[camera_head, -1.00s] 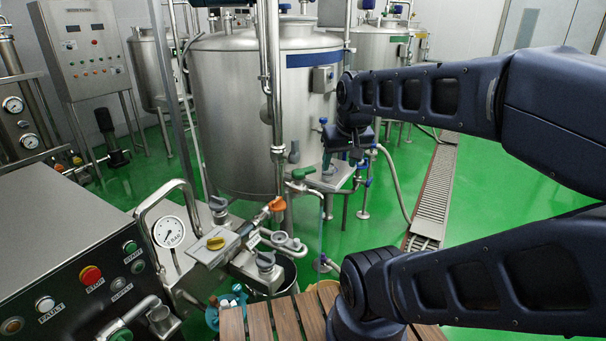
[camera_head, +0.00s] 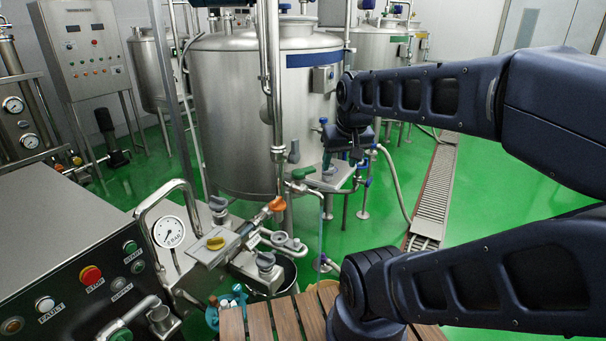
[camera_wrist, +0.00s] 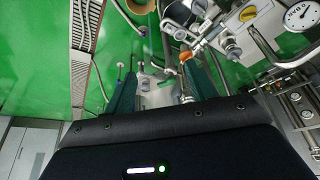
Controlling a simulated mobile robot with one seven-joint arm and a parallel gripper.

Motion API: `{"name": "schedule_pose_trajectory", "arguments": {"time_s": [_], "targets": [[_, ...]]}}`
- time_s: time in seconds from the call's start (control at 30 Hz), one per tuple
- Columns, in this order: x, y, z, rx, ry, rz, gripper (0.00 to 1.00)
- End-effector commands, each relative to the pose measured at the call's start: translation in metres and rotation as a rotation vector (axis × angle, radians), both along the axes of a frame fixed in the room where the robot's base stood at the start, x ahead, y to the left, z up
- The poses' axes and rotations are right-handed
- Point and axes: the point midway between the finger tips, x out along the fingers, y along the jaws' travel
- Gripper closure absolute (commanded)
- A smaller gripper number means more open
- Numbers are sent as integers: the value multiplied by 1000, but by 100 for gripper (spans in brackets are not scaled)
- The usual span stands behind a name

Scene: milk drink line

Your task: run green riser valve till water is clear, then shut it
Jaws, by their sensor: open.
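A green-handled valve (camera_head: 303,173) sits on pipework in front of the large steel tank, in the middle of the head view. A thin pale-blue upright line (camera_head: 320,232) shows below and right of it; I cannot tell whether it is water or a hose. My gripper (camera_head: 342,159) hangs to the right of the green handle and appears apart from it. In the wrist view, my gripper's two teal fingers (camera_wrist: 163,92) are spread, with steel fittings visible between them and nothing held.
An orange-handled valve (camera_head: 277,204) is on the nearer pipework, with a yellow knob (camera_head: 215,243) and pressure gauge (camera_head: 168,231) left of it. The steel tank (camera_head: 235,115) stands behind. A wooden slatted surface (camera_head: 259,322) is in front.

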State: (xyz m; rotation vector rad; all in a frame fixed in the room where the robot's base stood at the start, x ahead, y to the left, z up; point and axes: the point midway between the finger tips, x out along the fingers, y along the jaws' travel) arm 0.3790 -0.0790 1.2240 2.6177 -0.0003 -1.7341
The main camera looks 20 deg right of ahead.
Motion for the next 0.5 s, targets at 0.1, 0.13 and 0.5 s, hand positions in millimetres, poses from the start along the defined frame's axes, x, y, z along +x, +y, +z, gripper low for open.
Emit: {"name": "schedule_pose_trajectory", "arguments": {"time_s": [0.1, 0.13, 0.5], "targets": [[0, 0, 0, 0, 0, 0, 44], [0, 0, 0, 0, 0, 0, 44], [14, 0, 0, -13, 5, 7, 89]]}}
